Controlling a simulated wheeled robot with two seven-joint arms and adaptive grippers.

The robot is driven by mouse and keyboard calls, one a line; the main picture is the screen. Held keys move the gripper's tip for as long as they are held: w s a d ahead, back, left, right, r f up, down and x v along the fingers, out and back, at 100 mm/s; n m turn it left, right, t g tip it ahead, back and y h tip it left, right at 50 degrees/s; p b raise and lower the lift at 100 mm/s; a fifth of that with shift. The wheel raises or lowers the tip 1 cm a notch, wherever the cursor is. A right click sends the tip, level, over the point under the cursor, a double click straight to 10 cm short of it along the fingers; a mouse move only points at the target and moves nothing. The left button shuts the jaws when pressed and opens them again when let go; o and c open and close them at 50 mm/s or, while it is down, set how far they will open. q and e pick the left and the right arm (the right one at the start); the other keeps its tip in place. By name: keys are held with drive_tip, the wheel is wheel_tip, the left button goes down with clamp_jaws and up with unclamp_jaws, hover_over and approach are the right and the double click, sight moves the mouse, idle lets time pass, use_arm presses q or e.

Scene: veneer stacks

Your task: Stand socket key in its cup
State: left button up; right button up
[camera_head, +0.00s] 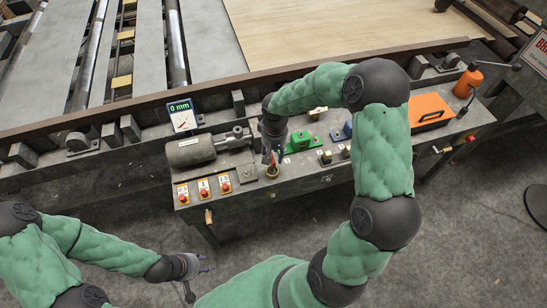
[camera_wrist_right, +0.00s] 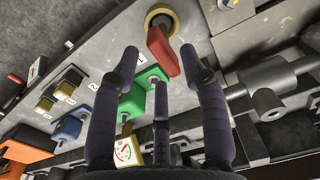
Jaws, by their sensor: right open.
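The red-handled piece (camera_wrist_right: 162,52), which looks like the socket key, stands at a yellow-rimmed round cup (camera_wrist_right: 164,14) in the right wrist view. Its lower end is hidden inside or behind the rim, so I cannot tell how deep it sits. In the head view the cup (camera_head: 272,172) is at the bench's front edge. My right gripper (camera_head: 270,155) is directly above it. Its fingers (camera_wrist_right: 160,62) are spread on both sides of the red handle, apart from it. My left gripper (camera_head: 200,275) is open and empty, low over the floor in front of the bench.
Beside the cup are a grey motor (camera_head: 190,150), three red-button boxes (camera_head: 204,190), a green block (camera_head: 299,141) and a blue block (camera_head: 340,133). A gauge display (camera_head: 182,116) stands behind the motor.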

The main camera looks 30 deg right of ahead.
wheel_tip(320, 180, up, 6)
drive_tip(key=p, duration=0.2)
drive_tip(key=s+a+f+y, duration=0.2)
drive_tip(key=s+a+f, duration=0.1)
drive_tip(key=a+f, duration=0.35)
drive_tip(key=s+a+f+y, duration=0.1)
drive_tip(key=s+a+f, duration=0.2)
drive_tip(key=a+f, duration=0.35)
drive_tip(key=s+a+f, duration=0.5)
drive_tip(key=s+f, duration=0.4)
drive_tip(key=s, duration=0.2)
drive_tip(key=shift+a+f+y, duration=0.15)
drive_tip(key=shift+a+y, duration=0.2)
drive_tip(key=shift+y, duration=0.05)
drive_tip(key=shift+w, duration=0.1)
drive_tip(key=shift+c, duration=0.5)
drive_tip(key=shift+a, duration=0.1)
